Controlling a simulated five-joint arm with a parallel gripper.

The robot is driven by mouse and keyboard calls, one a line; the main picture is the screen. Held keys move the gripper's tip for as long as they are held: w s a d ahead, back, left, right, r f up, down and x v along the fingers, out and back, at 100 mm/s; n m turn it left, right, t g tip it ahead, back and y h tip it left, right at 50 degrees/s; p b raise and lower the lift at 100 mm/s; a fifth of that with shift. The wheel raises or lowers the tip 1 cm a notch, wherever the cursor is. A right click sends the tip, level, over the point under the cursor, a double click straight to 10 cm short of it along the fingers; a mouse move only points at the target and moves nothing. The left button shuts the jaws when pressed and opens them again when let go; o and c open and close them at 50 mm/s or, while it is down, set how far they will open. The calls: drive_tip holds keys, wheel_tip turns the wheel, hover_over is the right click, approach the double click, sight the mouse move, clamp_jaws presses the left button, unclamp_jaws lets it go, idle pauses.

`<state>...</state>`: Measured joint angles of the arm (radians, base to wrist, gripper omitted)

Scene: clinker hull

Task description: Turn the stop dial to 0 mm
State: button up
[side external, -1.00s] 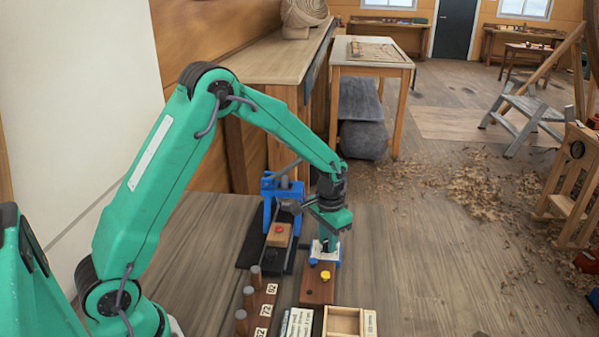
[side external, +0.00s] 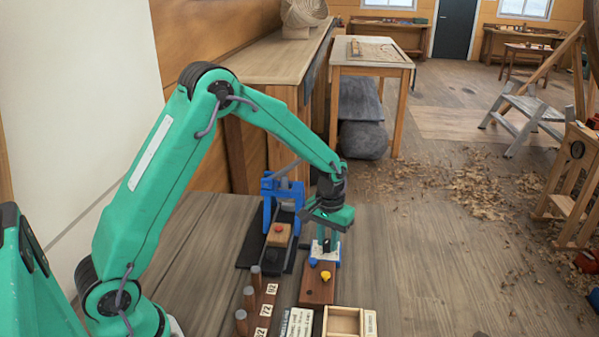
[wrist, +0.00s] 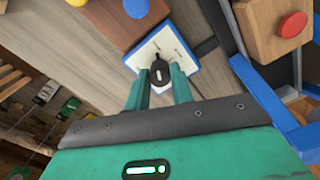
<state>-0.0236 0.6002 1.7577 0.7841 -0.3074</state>
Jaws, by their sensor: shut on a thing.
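The stop dial is a black knob (wrist: 159,72) on a white plate with a blue edge (wrist: 184,50). In the wrist view the knob stands between the two green fingers of my gripper (wrist: 160,84), which is shut on it. The plate carries small dark marks, too small to read. In the side view my gripper (side external: 325,240) points straight down over the white and blue plate (side external: 317,262), and the fingers hide much of the knob.
A wooden block with a yellow button (side external: 326,276) is in front of the dial. A blue press frame (side external: 269,195) and a wooden block with a red button (side external: 278,235) stand left. Upright pegs (side external: 249,297) and a divided wooden tray (side external: 344,324) are nearer. Bench right of the dial is clear.

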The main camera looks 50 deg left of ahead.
sight(328, 241)
drive_tip(key=o, duration=1)
drive_tip(key=shift+r, duration=0.15)
wheel_tip(328, 241, up, 7)
drive_tip(key=shift+r, duration=0.3)
